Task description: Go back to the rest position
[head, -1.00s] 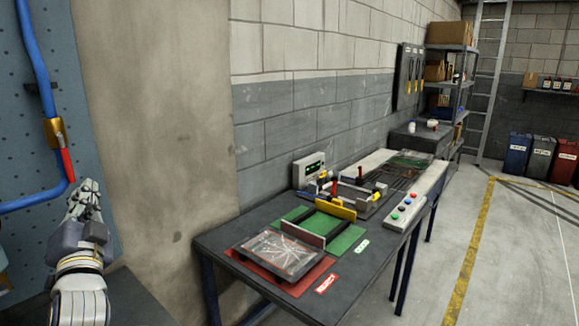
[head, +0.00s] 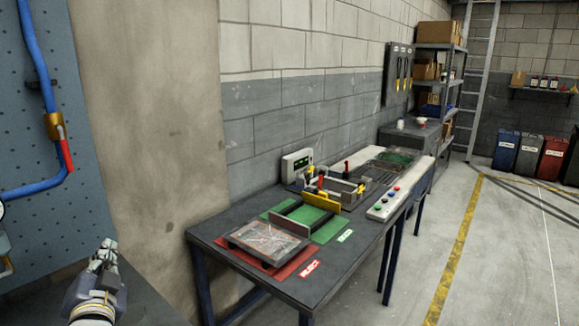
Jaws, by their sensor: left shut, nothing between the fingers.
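My left gripper (head: 106,254) is at the lower left of the head view, its white and grey fingers pointing up and closed with nothing between them. It is in front of a dark surface, below and right of a blue pipe (head: 45,88) with a brass fitting and red handle (head: 66,154) on a perforated blue panel. The gripper is apart from the pipe and handle. My right gripper is out of view.
A dark workbench (head: 330,278) carries a red mat (head: 232,256), a framed panel (head: 265,241), a green mat (head: 327,233), a fixture (head: 338,186) and a button box (head: 389,205). Shelves (head: 437,70) and bins (head: 529,152) stand behind. The floor at right is clear.

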